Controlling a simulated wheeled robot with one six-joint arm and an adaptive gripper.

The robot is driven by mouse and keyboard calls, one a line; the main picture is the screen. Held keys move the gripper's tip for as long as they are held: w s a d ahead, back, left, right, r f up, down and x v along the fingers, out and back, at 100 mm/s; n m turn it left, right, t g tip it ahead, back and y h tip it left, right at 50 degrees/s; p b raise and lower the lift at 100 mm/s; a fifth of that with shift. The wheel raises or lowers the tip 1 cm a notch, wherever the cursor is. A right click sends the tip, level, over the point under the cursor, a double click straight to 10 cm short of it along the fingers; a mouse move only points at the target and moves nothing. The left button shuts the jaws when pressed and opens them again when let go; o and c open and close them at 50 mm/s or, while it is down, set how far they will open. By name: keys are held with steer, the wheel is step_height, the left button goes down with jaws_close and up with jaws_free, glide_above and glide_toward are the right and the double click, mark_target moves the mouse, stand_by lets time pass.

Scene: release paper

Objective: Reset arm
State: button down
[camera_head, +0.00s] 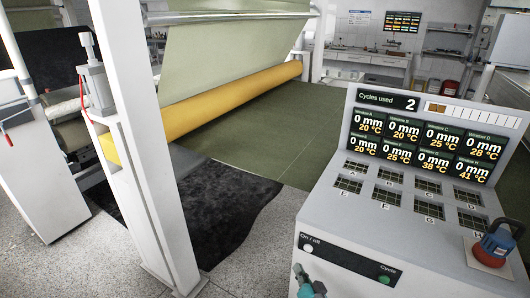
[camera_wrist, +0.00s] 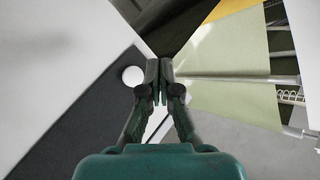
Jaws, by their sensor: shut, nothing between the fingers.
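My teal gripper (camera_head: 298,270) shows at the bottom of the head view, in front of the lower left of the grey control console (camera_head: 325,205). In the wrist view my gripper (camera_wrist: 159,66) has its dark fingers together with nothing between them. A round white button (camera_wrist: 133,76) on a dark panel (camera_wrist: 75,105) lies just left of the fingertips in that view; contact cannot be told. In the head view the console's dark front strip (camera_head: 345,262) carries the labels "On / off" and "Cycle". Most of my arm is out of the head view.
The console screen (camera_head: 425,135) reads "Cycles used 2" above several temperature windows. A white post (camera_head: 150,150) stands left, beside a yellow roller (camera_head: 225,95) and green sheet (camera_head: 235,45).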

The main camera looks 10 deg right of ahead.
steer(key=s+d+f+n+g+h, duration=0.1)
steer(key=s+f, duration=0.1)
steer(key=s, duration=1.2)
steer(key=s+f+n+h, duration=0.1)
steer(key=s+f, duration=0.1)
steer(key=s, duration=1.2)
steer(key=s+r+n, duration=0.1)
steer(key=s+r, duration=0.7)
steer(key=s, duration=0.3)
steer(key=s+r+n, duration=0.2)
steer(key=s+r, duration=0.6)
steer(key=s, duration=0.3)
steer(key=shift+s+d+r+n+h, duration=0.15)
steer(key=shift+s+n+h, duration=0.15)
